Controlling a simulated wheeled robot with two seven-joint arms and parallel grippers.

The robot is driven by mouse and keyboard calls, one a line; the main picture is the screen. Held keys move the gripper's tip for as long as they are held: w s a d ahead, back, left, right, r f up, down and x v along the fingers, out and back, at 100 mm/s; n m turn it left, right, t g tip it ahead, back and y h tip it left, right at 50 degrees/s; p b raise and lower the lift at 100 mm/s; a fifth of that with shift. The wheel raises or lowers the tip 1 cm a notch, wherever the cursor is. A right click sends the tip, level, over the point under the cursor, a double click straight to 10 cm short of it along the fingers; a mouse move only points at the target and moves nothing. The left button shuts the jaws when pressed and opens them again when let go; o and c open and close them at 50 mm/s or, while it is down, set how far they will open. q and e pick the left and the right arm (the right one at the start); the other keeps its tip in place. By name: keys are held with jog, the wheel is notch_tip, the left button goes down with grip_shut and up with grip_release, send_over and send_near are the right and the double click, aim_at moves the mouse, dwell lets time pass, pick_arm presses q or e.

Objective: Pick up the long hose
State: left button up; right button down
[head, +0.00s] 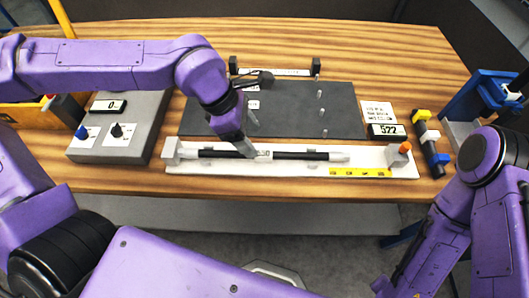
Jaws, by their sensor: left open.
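A long, thin, straight piece with black sections and pale ends (305,155) lies left to right in the white holder (290,171) at the table's front. It is the only long tube-like thing I see, and I cannot tell for sure that it is the hose. My left gripper (250,152) is open and points down at the middle of this piece, hiding part of it. I cannot tell whether the fingers touch it or straddle it.
A dark mat (290,105) with upright pegs lies behind the holder. A grey control box (120,125) stands left. The back right table is clear.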

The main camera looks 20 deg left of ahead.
aim_at(262, 151)
pick_arm(q)
jog(key=shift+w+d+f, duration=0.1)
jog(key=shift+d+f, duration=0.15)
jog(key=shift+f, duration=0.35)
jog(key=shift+d+f, duration=0.15)
jog(key=shift+f, duration=0.15)
jog(key=x, duration=0.4)
jog(key=shift+w+f, duration=0.3)
jog(key=shift+f, duration=0.15)
jog(key=shift+s+r, duration=0.1)
jog(key=shift+s, duration=0.05)
jog(key=c, duration=1.1)
